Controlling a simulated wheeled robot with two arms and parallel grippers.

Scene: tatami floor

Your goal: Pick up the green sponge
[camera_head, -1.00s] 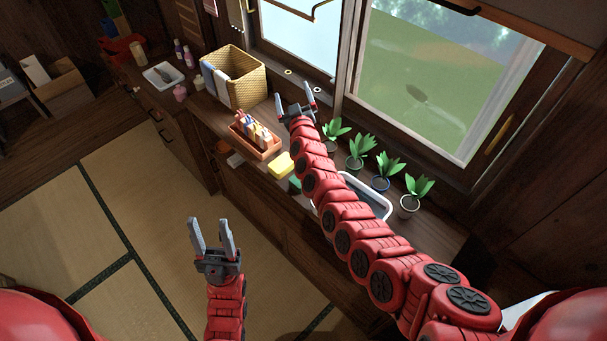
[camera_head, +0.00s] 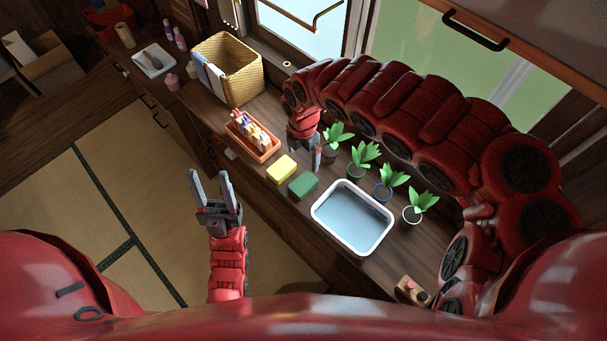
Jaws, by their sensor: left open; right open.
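The green sponge (camera_head: 303,185) lies on the wooden counter, between a yellow sponge (camera_head: 281,169) and a white basin (camera_head: 322,215).
Several potted plants (camera_head: 413,214) stand along the window side, close to my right gripper. An orange tray (camera_head: 264,153) of small items and a wicker basket (camera_head: 240,85) stand farther along the counter. The white basin holds water. A small wooden block (camera_head: 405,288) lies at the near end.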

